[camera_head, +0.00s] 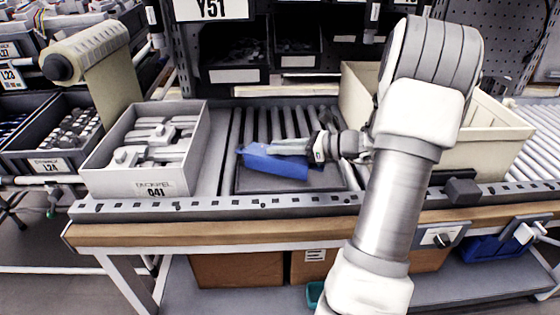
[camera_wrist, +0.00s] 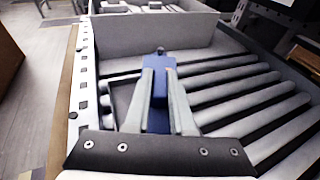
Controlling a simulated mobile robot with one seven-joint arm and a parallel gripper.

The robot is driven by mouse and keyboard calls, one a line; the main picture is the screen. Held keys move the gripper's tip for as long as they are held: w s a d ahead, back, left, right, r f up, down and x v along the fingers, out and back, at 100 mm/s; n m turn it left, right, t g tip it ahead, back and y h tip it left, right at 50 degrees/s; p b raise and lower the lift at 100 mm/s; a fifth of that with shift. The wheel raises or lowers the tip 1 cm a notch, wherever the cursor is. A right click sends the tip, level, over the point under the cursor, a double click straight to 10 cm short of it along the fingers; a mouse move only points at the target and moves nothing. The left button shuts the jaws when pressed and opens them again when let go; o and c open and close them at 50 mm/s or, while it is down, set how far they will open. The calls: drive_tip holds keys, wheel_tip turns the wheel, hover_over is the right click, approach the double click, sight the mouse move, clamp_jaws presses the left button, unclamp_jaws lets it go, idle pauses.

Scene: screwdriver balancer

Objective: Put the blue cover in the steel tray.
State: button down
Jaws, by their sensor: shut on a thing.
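The blue cover (camera_head: 275,163) is a blue angular piece near the middle of the rollers. It also shows between the fingers in the wrist view (camera_wrist: 158,118). My gripper (camera_head: 283,149) is shut on it, reaching in from the right; its two pale fingers flank the cover in the wrist view (camera_wrist: 160,85). A shallow dark grey tray (camera_head: 322,183) lies below the cover on the rollers. Whether the cover touches it cannot be told. A light grey box (camera_head: 140,182) labelled 041, holding several pale grey parts, stands to the left; it shows ahead in the wrist view (camera_wrist: 150,33).
A cream bin (camera_head: 490,146) stands right, partly behind my arm. The perforated front rail (camera_head: 230,207) edges the bench. Dark bins (camera_head: 235,57) sit on the shelf behind. A paper roll (camera_head: 92,50) stands at the left. Bare rollers (camera_head: 262,120) lie behind the cover.

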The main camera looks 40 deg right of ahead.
sight(291, 157)
drive_tip(key=shift+f+b, duration=0.6)
drive_tip(key=shift+f, duration=1)
drive_tip(key=shift+f, duration=0.2)
drive_tip(key=c, duration=0.8)
unclamp_jaws()
drive_tip(key=shift+o, duration=0.2)
drive_tip(key=shift+r, duration=0.15)
drive_tip(key=shift+s+d+r, duration=0.15)
drive_tip(key=shift+s, duration=0.05)
drive_tip(key=p+v, duration=0.3)
drive_tip(key=v, duration=0.8)
drive_tip(key=shift+s, duration=0.25)
